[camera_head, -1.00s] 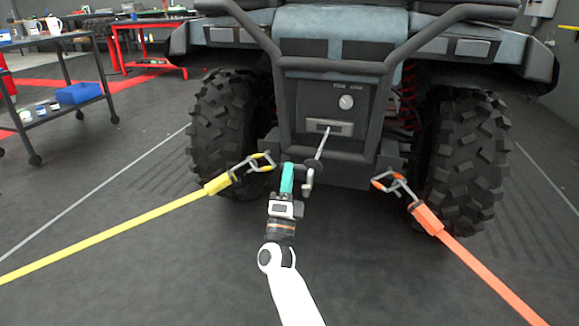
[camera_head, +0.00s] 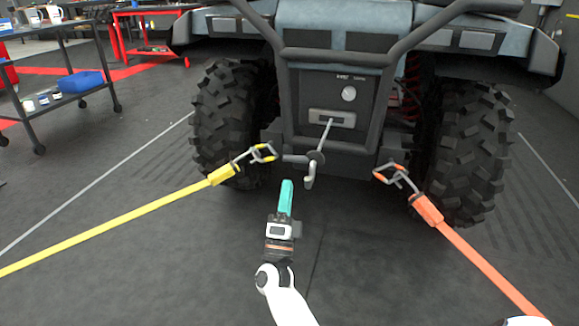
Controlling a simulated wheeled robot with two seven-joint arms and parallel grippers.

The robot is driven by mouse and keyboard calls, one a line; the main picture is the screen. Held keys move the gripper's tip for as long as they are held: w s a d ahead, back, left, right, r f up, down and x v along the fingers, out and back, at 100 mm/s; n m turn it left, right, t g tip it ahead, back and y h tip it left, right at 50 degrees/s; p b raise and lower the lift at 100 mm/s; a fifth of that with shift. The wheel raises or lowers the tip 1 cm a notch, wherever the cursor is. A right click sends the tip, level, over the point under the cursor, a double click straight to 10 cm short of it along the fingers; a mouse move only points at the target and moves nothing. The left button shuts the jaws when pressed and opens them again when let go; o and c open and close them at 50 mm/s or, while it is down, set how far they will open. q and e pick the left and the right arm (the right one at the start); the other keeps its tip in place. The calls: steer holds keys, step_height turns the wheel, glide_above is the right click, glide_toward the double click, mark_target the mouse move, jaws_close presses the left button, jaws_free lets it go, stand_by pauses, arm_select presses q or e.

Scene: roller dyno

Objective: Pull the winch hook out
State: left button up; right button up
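The grey winch hook (camera_head: 311,178) hangs at the end of a short pale cable (camera_head: 326,134) below the vehicle's front. The cable comes out of the winch slot (camera_head: 333,118) in the dark front panel. A horizontal grey bar shows just left of the hook's top. My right gripper (camera_head: 286,188), with teal fingers, is in front of the vehicle, below and left of the hook, with a gap between them in the picture. The fingers overlap edge-on, so their opening is hidden. Nothing shows held in them. My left gripper is out of view.
A yellow strap (camera_head: 130,222) with a metal hook runs left, and an orange strap (camera_head: 470,260) with a hook runs right. Large tyres (camera_head: 235,120) stand either side. The floor in front is clear.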

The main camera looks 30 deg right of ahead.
steer(key=shift+p+v, duration=0.35)
steer(key=shift+v, duration=2.35)
steer(key=shift+r, duration=0.1)
